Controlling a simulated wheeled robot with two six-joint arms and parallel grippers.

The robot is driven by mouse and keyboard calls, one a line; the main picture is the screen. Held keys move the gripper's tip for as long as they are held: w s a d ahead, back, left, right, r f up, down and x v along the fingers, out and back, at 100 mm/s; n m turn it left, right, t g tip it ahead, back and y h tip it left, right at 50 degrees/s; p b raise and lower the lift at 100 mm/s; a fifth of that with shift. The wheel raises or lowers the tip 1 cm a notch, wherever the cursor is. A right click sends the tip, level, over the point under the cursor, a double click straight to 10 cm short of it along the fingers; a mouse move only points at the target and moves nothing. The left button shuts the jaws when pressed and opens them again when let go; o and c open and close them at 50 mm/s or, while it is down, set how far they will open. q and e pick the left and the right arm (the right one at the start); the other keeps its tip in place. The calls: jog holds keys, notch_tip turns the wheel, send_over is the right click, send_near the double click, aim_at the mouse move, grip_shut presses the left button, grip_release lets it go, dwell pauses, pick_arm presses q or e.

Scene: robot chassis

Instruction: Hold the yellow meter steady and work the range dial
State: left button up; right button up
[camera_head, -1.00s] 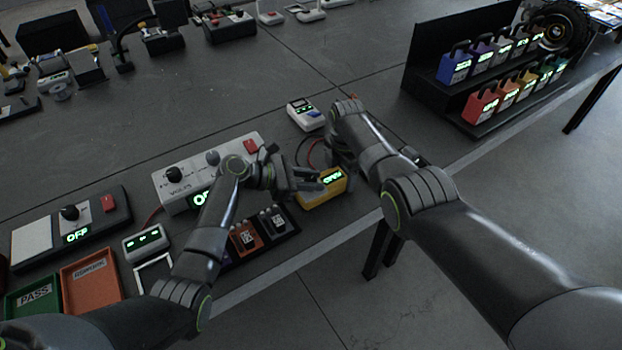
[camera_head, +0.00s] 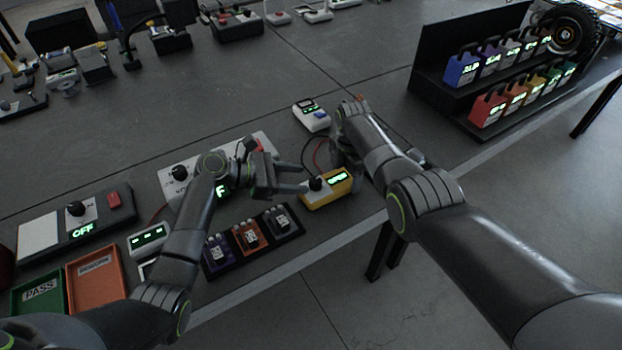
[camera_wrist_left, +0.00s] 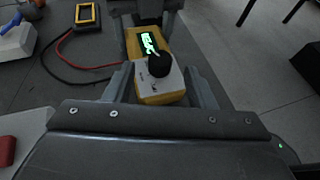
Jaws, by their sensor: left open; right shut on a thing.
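The yellow meter (camera_head: 322,198) lies near the table's front edge, with a lit green display (camera_head: 338,178) and a black round range dial (camera_head: 316,184) on a pale plate. My left gripper (camera_head: 305,177) is open beside the meter's dial end. In the left wrist view, its two fingers (camera_wrist_left: 158,80) stand apart on either side of the meter's near end, with the dial (camera_wrist_left: 158,65) between and beyond them. My right gripper (camera_head: 342,160) is at the meter's far end and shut on it; its fingers are mostly hidden. It shows dark at the top of the left wrist view (camera_wrist_left: 147,14).
A white device (camera_head: 312,116) stands behind the meter. A white box with a black knob (camera_head: 180,172) is partly behind my left arm. Purple, orange and black blocks (camera_head: 249,238) lie at the front. Red and black leads (camera_wrist_left: 85,66) run beside the meter.

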pick_arm(q)
jog(key=v, duration=0.6)
jog(key=shift+a, duration=0.1)
pick_arm(e)
jog(key=o, duration=1.2)
jog(key=shift+r, duration=0.1)
